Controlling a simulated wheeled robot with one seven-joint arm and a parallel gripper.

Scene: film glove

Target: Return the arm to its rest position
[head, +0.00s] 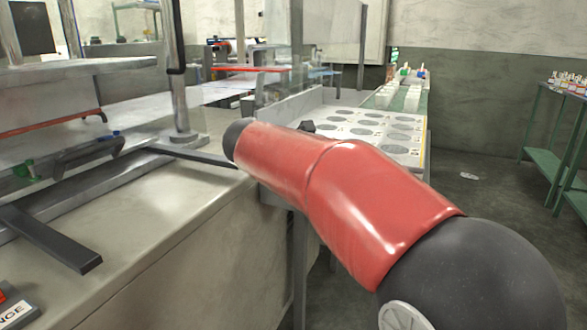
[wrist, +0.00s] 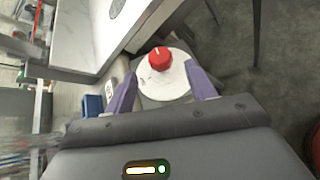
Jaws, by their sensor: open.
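In the wrist view my gripper (wrist: 160,76) is open, with its two purple fingers spread apart. A red knob (wrist: 159,59) on a white round plate (wrist: 170,85) shows between and beyond the fingers. The fingers seem not to close on it, but I cannot tell how far off it is. In the head view my red arm stretches from the lower right toward the middle, above the gap beside the grey bench. My gripper is hidden there behind the arm.
A grey bench (head: 190,230) with dark bars fills the left. Clear panels (head: 278,60) stand behind it. A white table with grey ovals (head: 405,150) lies beyond my arm. A green table (head: 548,150) with small items stands at the right. Open floor (head: 480,210) lies between.

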